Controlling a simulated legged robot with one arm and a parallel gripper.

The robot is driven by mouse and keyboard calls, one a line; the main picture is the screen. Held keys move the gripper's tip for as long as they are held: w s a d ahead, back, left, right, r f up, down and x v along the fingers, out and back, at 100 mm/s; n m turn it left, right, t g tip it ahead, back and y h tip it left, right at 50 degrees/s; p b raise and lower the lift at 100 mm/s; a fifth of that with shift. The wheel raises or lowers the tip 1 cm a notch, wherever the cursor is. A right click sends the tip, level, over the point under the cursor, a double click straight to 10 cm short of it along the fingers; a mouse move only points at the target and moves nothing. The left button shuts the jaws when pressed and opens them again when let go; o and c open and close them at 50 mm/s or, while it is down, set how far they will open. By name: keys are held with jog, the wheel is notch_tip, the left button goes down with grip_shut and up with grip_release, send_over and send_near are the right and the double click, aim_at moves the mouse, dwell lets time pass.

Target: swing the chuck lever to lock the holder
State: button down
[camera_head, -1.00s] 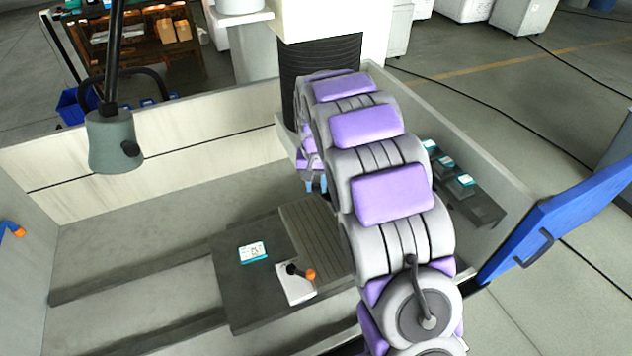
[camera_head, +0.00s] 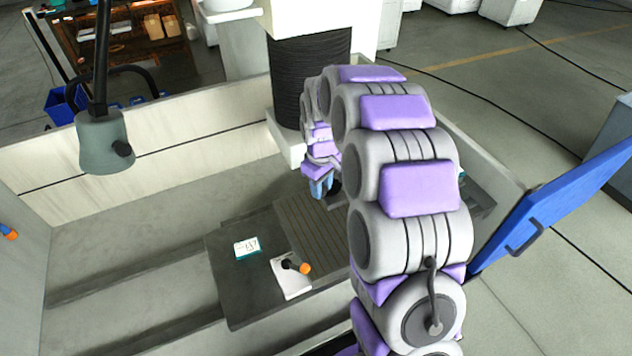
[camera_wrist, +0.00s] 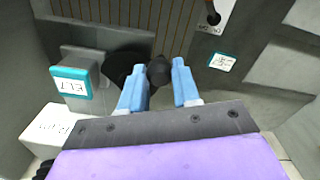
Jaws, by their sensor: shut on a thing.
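My gripper shows in the wrist view (camera_wrist: 160,85) with two blue fingers on either side of a black rounded knob (camera_wrist: 158,70). It is shut on this knob, which appears to be the end of the chuck lever. A dark round part (camera_wrist: 122,66), possibly the chuck, lies just left of the knob. The lever's shaft and the holder cannot be made out clearly. In the head view my gripper (camera_head: 321,186) is low beside the machine column, partly hidden by my arm.
A white plate with an orange-knobbed lever (camera_head: 304,268) is on the dark machine table (camera_head: 240,290). A grey block with a teal label (camera_wrist: 72,82) stands left of my gripper. A lamp (camera_head: 104,142) hangs at left; a blue door (camera_head: 550,215) stands right.

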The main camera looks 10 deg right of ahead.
jog(key=n, duration=0.1)
jog(key=d+n+p, duration=0.1)
jog(key=n, duration=0.1)
jog(key=shift+s+d+n, duration=0.3)
jog(key=shift+s, duration=0.05)
jog(key=shift+d+n+p, duration=0.35)
jog(key=shift+d+n, duration=0.35)
jog(key=shift+n, duration=0.7)
jog(key=c, duration=0.8)
grip_release()
jog(key=shift+d, duration=0.1)
notch_tip(320, 180, up, 17)
jog(key=shift+r, duration=0.15)
